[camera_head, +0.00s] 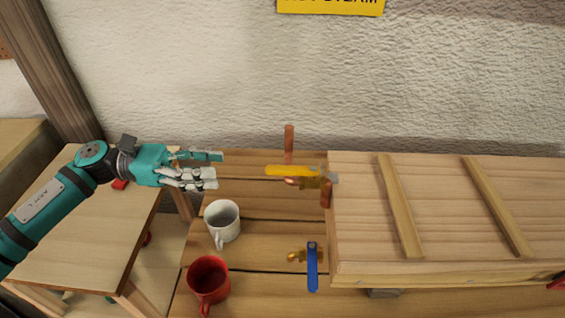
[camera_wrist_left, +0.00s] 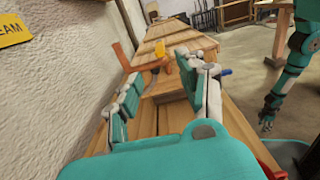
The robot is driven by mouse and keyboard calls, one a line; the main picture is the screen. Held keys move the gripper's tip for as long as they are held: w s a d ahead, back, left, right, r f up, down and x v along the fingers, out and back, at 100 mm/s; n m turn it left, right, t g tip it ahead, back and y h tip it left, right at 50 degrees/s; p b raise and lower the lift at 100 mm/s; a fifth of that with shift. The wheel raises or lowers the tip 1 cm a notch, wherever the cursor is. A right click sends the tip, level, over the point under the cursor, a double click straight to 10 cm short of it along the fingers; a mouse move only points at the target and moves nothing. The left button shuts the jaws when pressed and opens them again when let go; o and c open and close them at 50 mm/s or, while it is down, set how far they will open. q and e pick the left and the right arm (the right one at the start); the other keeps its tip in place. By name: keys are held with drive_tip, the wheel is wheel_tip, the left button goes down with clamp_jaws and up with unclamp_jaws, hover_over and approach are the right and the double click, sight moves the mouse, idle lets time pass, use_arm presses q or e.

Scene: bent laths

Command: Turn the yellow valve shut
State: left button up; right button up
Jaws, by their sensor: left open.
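The yellow valve (camera_head: 292,171) sits on copper pipe left of a large wooden box. In the head view its lever lies sideways, its free end pointing left. The yellow lever also shows in the left wrist view (camera_wrist_left: 187,48), beyond the fingers. My left gripper (camera_head: 219,169) is open and empty, left of the lever with a clear gap. Its spread fingers show in the left wrist view (camera_wrist_left: 170,84). My right arm's gripper (camera_wrist_left: 268,115) hangs low at the right of the left wrist view, too small to judge.
A blue-handled valve (camera_head: 312,266) lies nearer on the planks. A white mug (camera_head: 222,222) and a red mug (camera_head: 208,281) stand below my left gripper. The slatted wooden box (camera_head: 445,212) fills the right. A rough wall (camera_head: 200,80) with a yellow sign (camera_head: 330,5) stands behind.

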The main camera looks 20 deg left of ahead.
sight(282, 168)
use_arm(q)
drive_tip(key=p+x, duration=0.4)
drive_tip(key=x, duration=0.8)
drive_tip(key=shift+w+d+r, duration=0.1)
drive_tip(key=shift+w+d, duration=0.1)
drive_tip(key=shift+d, duration=0.15)
drive_tip(key=shift+w+d, duration=0.15)
drive_tip(key=shift+d, duration=0.3)
clamp_jaws()
